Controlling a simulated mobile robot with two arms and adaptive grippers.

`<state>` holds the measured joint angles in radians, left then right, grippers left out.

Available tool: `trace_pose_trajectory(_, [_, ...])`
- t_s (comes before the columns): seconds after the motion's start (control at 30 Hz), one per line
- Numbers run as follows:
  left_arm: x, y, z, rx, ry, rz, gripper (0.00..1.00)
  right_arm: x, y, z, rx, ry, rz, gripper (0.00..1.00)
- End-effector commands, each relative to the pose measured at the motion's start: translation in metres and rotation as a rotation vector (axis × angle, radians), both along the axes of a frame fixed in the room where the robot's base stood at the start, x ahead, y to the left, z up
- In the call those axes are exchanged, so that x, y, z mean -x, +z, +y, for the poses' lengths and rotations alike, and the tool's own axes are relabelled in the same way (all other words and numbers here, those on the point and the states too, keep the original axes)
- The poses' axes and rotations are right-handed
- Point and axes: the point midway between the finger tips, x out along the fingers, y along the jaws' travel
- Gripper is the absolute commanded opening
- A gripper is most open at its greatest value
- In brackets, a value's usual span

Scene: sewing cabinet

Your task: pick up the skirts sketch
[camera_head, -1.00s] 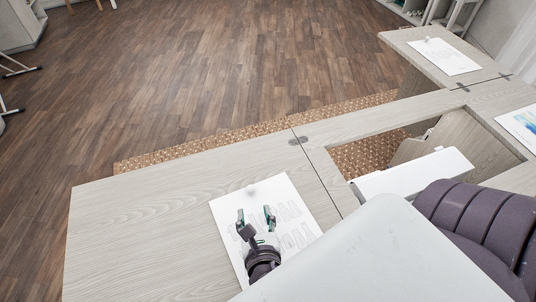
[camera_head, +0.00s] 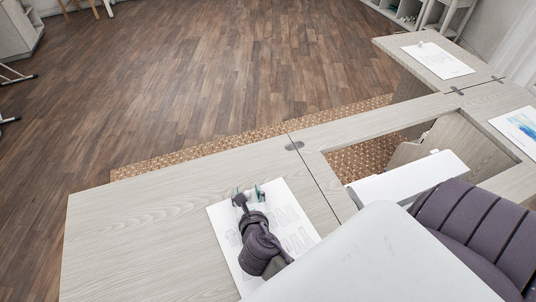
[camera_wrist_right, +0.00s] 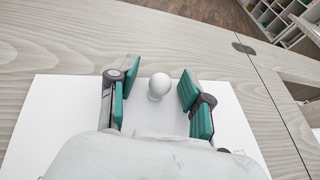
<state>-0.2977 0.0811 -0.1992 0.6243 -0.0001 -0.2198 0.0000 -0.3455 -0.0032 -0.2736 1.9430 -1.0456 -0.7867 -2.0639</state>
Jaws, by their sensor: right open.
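A white sheet with skirt drawings, the skirts sketch (camera_head: 292,222), lies flat on the left leaf of the grey wooden table. My right gripper (camera_head: 250,194) is over the far part of this sheet, and its arm covers the sheet's middle. In the right wrist view the sheet (camera_wrist_right: 55,110) lies under the gripper. There, a small white round knob (camera_wrist_right: 159,84) at the sheet's far edge stands between the open green-padded fingers (camera_wrist_right: 155,95). The fingers are apart from the knob on both sides. My left gripper is not in view.
The table leaf (camera_head: 130,225) is clear left of the sheet. A rectangular opening lies in the table to the right. Another white sheet (camera_head: 437,60) and a sheet with blue colouring (camera_head: 520,125) lie on the table's right parts. A white and purple chair-like shape is not clearly identifiable.

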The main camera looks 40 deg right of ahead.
Motion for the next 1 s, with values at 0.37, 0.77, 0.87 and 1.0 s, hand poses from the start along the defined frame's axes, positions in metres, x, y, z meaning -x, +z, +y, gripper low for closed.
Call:
trace_pose_trajectory(0.37, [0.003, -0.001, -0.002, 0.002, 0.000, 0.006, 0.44, 0.000, 0.000, 0.000, 0.001, 0.000, 0.000, 0.18])
trace_pose_trajectory(0.77, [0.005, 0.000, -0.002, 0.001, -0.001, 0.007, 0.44, 0.000, 0.001, 0.000, 0.000, 0.000, 0.000, 0.00])
trace_pose_trajectory(0.87, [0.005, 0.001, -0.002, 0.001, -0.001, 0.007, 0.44, 0.000, 0.005, 0.000, 0.000, 0.000, -0.001, 0.00])
trace_pose_trajectory(1.0, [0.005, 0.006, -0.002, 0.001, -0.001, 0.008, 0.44, 0.000, 0.020, 0.000, 0.000, 0.001, -0.003, 0.00])
